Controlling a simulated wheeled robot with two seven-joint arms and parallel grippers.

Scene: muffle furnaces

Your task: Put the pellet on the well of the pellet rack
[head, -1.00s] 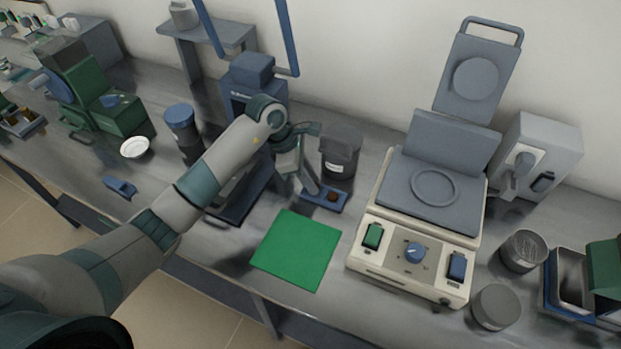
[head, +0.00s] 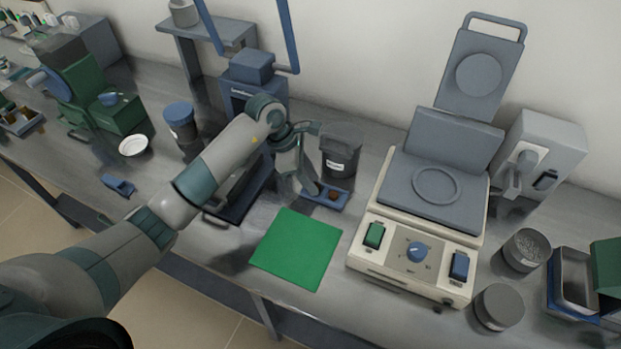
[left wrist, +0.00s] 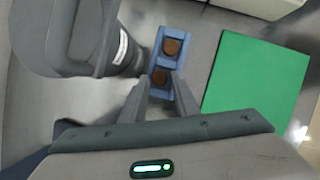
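The small blue pellet rack (head: 341,207) lies on the bench behind the green mat. In the left wrist view the rack (left wrist: 178,32) carries two brown round pellets, a farther one (left wrist: 172,46) and a nearer one (left wrist: 160,77). My left gripper (left wrist: 160,80) is over the near end of the rack. Its two fingers stand apart on either side of the nearer pellet, with gaps visible. In the head view the left gripper (head: 312,188) covers the rack's left part, and one brown pellet (head: 334,195) shows. My right gripper is not in view.
A dark grey jar (head: 340,152) stands close behind the rack. The green mat (head: 296,249) lies flat in front. A cream hot-plate press (head: 415,270) stands to the right, and a blue press (head: 252,85) stands behind my left arm.

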